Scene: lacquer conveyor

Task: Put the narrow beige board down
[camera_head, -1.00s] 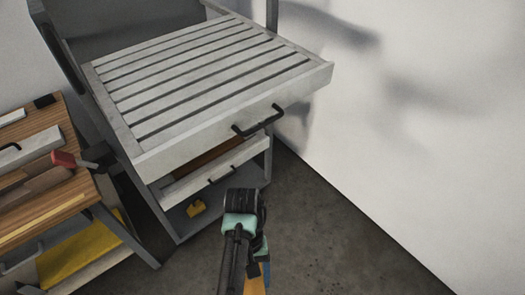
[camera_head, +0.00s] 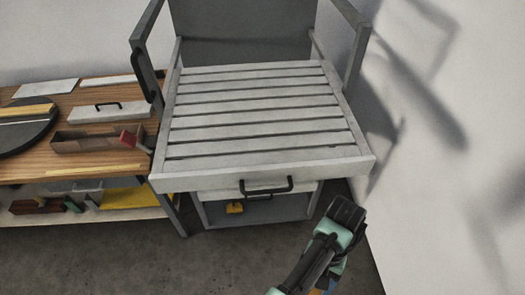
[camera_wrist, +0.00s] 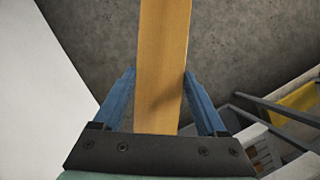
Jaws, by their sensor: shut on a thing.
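The narrow beige board (camera_wrist: 163,40) runs lengthwise between the two blue fingers of my gripper (camera_wrist: 159,76) in the wrist view. It extends past the top edge of that view, so its far end is out of sight. The gripper is shut on the board, with bare floor behind it. In the head view my arm hangs low in front of the cabinet, at the right, and the board is almost wholly hidden behind it.
A grey slatted drawer (camera_head: 262,131) with a black handle (camera_head: 266,185) stands pulled out, its slats bare. A wooden workbench (camera_head: 85,172) at left carries a dark round plate (camera_head: 22,134), a grey drawer front (camera_head: 108,111) and a brown box (camera_head: 92,139). A white wall (camera_head: 455,200) bounds the right.

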